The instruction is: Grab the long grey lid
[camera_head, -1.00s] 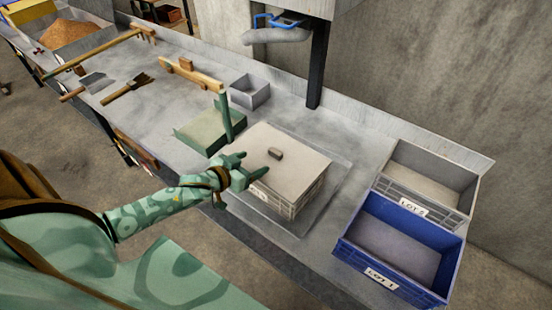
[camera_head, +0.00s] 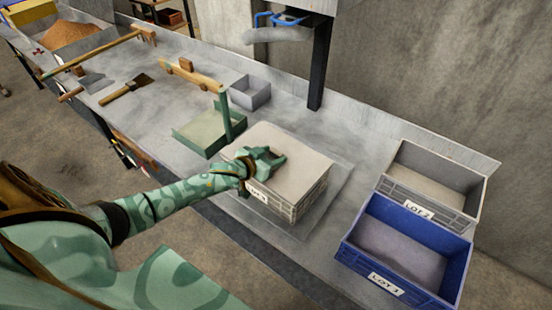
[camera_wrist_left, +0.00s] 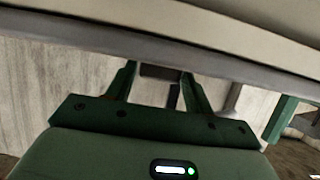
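The pale grey lid (camera_head: 305,155) lies flat on a grey crate (camera_head: 300,203) with a white label, standing on the bench. My left gripper (camera_head: 276,159) is low over the middle of the lid, where its small brown handle was visible; in the head view the gripper now hides the handle. In the left wrist view my left gripper (camera_wrist_left: 160,75) has its two fingers apart, with a small dark block (camera_wrist_left: 160,71) between their tips, likely the handle. I see no clear grip on it. My right gripper is not in view.
A blue crate (camera_head: 353,257) and a grey crate (camera_head: 396,178) stand at the right. A green tray with an upright post (camera_head: 227,120) and a small grey box (camera_head: 265,92) stand just behind the lidded crate. A brush (camera_head: 125,89) lies farther left.

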